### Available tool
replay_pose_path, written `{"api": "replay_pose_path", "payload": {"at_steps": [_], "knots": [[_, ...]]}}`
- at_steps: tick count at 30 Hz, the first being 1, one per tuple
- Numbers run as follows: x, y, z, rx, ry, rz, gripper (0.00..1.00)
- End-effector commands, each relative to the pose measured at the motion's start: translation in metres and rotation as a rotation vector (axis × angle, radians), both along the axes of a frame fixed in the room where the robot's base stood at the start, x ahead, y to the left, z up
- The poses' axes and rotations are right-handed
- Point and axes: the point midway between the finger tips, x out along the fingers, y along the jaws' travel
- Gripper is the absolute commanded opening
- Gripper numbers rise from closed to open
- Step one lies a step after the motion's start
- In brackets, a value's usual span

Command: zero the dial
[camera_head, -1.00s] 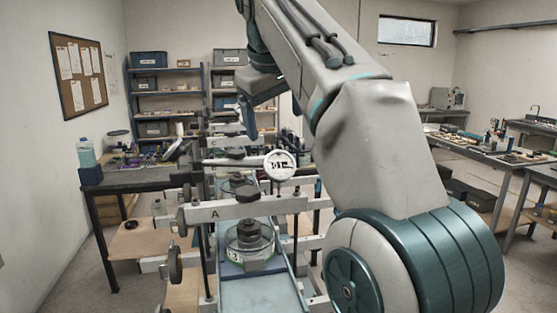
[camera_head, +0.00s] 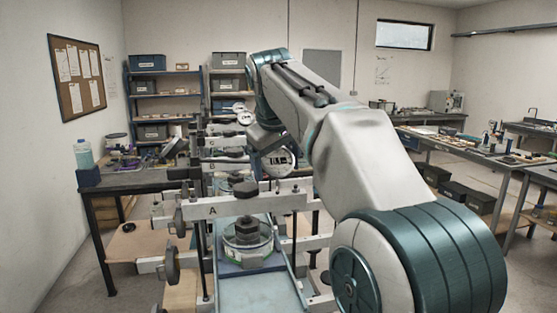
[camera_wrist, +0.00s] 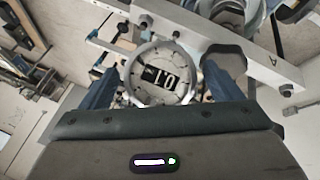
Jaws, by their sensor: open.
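The round pale dial (camera_head: 287,160) with a dark number window stands on the frame behind the beam marked A (camera_head: 228,209). In the wrist view the dial (camera_wrist: 160,92) shows digits in its window, too small to read surely. My gripper (camera_head: 263,150) is in front of the dial's left part and hides some of it. In the wrist view my gripper (camera_wrist: 160,84) is open, with one blue finger on either side of the dial. I cannot tell whether the fingers touch its rim.
A dark stepped weight (camera_head: 247,230) sits in a glass dish under beam A. A dark knob (camera_head: 245,188) stands above the beam. Further beams, one marked B, lie behind. A side table (camera_head: 130,182) is at the left and a bench (camera_head: 470,145) at the right.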

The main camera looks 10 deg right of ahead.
Motion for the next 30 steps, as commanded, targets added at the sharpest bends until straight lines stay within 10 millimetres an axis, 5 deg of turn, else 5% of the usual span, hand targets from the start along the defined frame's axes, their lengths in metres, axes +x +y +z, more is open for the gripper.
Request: {"api": "replay_pose_path", "payload": {"at_steps": [7,12,30], "knots": [[0.0003,0.0000,-0.0006,0.000,0.000,0.000,0.85],[0.0002,0.0001,-0.0005,0.000,0.000,0.000,0.40],[0.0003,-0.0006,0.0001,0.196,0.000,-0.187,0.40]]}}
